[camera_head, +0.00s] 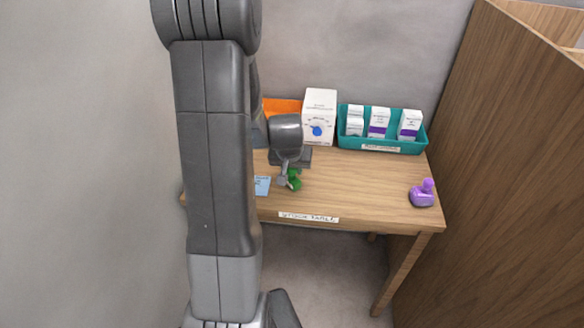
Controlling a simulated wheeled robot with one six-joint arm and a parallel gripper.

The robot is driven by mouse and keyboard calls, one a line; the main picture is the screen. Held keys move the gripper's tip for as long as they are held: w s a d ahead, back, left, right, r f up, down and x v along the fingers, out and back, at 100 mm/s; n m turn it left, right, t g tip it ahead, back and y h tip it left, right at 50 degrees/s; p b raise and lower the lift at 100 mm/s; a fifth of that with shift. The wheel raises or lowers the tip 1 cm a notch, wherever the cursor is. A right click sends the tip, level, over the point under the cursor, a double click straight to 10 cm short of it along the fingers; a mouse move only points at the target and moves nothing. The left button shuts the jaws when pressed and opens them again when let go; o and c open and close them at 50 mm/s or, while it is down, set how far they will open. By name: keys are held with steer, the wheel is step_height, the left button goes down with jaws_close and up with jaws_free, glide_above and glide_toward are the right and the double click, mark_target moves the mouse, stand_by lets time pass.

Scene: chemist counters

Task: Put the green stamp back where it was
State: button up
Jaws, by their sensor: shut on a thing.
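The green stamp (294,180) is small and dark green, over the left half of the wooden table (350,190). My gripper (289,180) is shut on it, reaching down from above. The gripper partly hides the stamp. I cannot tell whether the stamp touches the table top. A light blue paper or card (262,186) lies just left of the stamp, partly hidden by my arm.
A purple stamp (422,194) stands at the table's right end. An orange item (284,106) is partly hidden. The table's centre right is clear. A wooden partition (490,170) rises at right.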

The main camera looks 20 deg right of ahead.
steer(key=shift+f, duration=0.2)
steer(key=o, duration=0.8)
steer(key=shift+r, duration=0.1)
steer(key=shift+s+a+r, duration=0.1)
steer(key=shift+r, duration=0.45)
steer(key=v, duration=1.1)
